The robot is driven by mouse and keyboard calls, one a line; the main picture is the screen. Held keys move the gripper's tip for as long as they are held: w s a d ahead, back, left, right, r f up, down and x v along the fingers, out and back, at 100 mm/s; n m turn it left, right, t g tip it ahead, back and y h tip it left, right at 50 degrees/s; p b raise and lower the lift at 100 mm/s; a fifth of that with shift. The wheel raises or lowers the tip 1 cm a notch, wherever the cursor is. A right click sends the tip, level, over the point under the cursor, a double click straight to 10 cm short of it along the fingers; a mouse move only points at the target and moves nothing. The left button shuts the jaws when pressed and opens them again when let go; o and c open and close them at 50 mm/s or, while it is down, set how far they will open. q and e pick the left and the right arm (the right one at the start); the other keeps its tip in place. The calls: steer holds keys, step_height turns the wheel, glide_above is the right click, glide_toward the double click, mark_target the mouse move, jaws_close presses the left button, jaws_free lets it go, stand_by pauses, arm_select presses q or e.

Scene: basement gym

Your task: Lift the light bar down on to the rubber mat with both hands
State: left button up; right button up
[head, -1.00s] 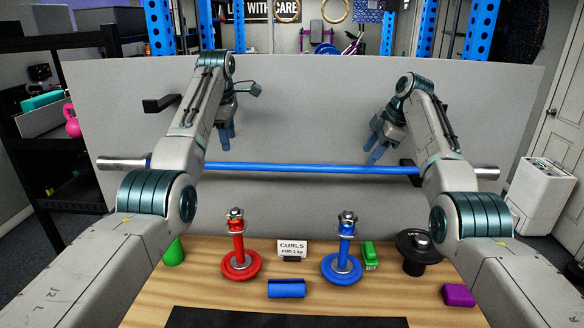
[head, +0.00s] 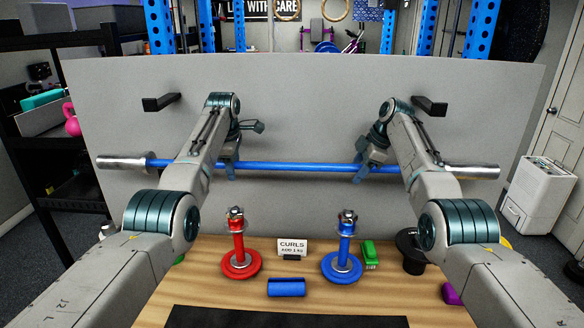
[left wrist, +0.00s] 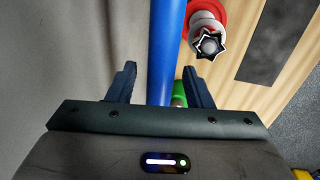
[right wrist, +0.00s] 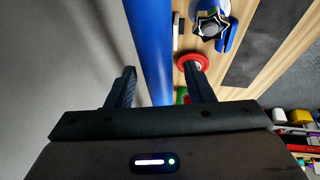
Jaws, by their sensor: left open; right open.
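The light bar (head: 290,167) is blue with silver ends and lies level across the front of the grey board, above the table. My left gripper (head: 230,172) is open at the bar's left part; in the left wrist view the bar (left wrist: 166,45) runs between its fingers (left wrist: 158,85). My right gripper (head: 362,173) is open at the bar's right part; in the right wrist view the bar (right wrist: 150,50) also runs between its fingers (right wrist: 158,86). The black rubber mat (head: 285,318) lies at the table's near edge, partly out of frame.
Red (head: 238,245) and blue (head: 344,247) weight posts stand on the table under the bar, with a small "CURLS" sign (head: 292,247) between them. A blue roll (head: 286,288) lies just behind the mat. Two empty black hooks, left (head: 160,102) and right (head: 430,106), stick out higher on the board.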

arm_select(q)
steer(key=shift+w+f, duration=0.1)
steer(key=shift+w, duration=0.05)
arm_select(e)
steer(key=shift+w+f, duration=0.1)
steer(key=shift+w, duration=0.05)
arm_select(q)
jaws_close()
arm_select(e)
jaws_close()
arm_select(q)
steer(key=shift+r, duration=0.2)
stand_by(0.6)
